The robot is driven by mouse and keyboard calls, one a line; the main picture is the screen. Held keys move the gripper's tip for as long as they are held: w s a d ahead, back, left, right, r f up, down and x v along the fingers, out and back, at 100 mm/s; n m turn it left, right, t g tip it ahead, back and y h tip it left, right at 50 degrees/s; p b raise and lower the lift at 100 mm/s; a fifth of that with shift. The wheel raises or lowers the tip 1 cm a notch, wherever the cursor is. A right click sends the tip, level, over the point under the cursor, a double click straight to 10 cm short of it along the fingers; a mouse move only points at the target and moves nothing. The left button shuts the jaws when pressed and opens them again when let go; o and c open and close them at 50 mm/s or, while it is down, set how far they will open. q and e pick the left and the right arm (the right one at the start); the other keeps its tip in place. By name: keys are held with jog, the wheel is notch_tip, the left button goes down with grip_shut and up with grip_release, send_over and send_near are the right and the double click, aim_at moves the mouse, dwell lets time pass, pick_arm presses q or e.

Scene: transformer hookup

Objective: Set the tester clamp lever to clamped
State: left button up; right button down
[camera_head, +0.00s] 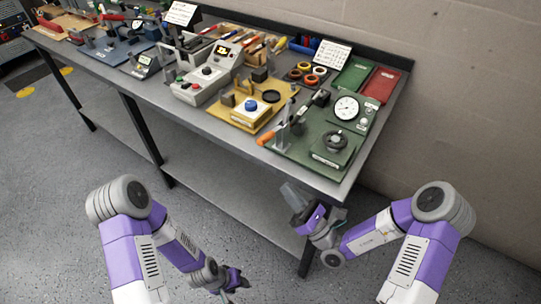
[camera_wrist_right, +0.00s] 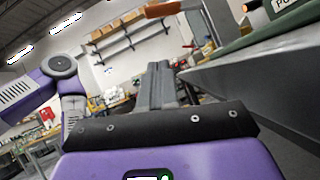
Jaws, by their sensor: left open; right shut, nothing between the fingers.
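The tester clamp lever (camera_head: 266,138) has an orange handle that sticks out past the front edge of the green tester board (camera_head: 302,152). The orange handle (camera_wrist_right: 163,8) also shows at the top of the right wrist view, above and beyond my fingers. My right gripper (camera_head: 289,191) is shut and empty, in front of the bench edge and below the lever, apart from it. Its closed fingers (camera_wrist_right: 158,82) point forward in the wrist view. My left gripper (camera_head: 238,281) hangs low over the floor, open and empty, far from the board.
A yellow fixture (camera_head: 243,117) with a blue button stands left of the lever. The bench edge is close to my right gripper; the floor in front is clear.

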aim_at(266, 138)
pick_arm(q)
jog(key=shift+f+b, duration=0.85)
jog(key=shift+f, duration=0.1)
pick_arm(e)
jog(key=w+a+r, duration=0.5)
jog(key=w+r, duration=0.1)
jog(key=r, duration=0.2)
jog(key=shift+w+r, duration=0.15)
